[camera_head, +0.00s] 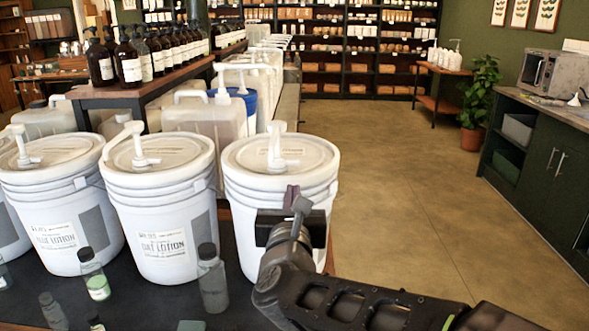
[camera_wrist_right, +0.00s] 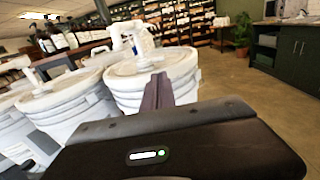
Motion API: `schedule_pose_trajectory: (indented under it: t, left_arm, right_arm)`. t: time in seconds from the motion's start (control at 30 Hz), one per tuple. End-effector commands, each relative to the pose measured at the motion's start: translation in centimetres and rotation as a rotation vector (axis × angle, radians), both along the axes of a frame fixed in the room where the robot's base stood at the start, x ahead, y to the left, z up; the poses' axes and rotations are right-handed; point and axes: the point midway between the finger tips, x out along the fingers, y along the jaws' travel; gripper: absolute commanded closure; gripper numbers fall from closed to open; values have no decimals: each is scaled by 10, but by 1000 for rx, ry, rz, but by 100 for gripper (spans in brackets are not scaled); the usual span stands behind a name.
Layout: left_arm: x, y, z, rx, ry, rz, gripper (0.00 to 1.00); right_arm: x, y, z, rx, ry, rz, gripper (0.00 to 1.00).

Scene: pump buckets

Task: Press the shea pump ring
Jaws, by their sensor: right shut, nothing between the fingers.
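Several white lidded buckets with white pumps stand in a row on the dark table. The right bucket (camera_head: 255,205) has its pump (camera_head: 276,147) upright on the lid; its label is hidden or turned away, so I cannot read whether it is shea. The middle bucket (camera_head: 160,235) reads as a lotion and has its own pump (camera_head: 137,147). My right gripper (camera_head: 292,194) is shut and empty, in front of the right bucket and below its pump. In the right wrist view, the shut fingers (camera_wrist_right: 158,92) point toward that bucket (camera_wrist_right: 185,68). My left gripper is not in view.
A left bucket (camera_head: 60,215) stands beside the middle one. Small bottles (camera_head: 212,280) stand in front of the buckets. Behind are large jugs (camera_head: 205,120) and a raised shelf with brown pump bottles (camera_head: 130,65). Open floor (camera_head: 400,180) lies to the right.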

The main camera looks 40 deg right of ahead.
Motion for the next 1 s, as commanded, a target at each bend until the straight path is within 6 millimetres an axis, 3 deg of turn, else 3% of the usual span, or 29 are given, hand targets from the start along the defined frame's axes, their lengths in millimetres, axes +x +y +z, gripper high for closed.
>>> schedule_pose_trajectory:
  t: [0.5, 0.7, 1.0]
  left_arm:
    - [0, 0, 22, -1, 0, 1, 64]
    - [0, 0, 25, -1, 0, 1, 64]
    - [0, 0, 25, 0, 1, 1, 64]
  right_arm:
    - [77, -59, 1, 3, 3, -1, 100]
    - [88, -67, 0, 1, 1, 1, 100]
    - [89, -67, 0, -1, 1, 2, 100]
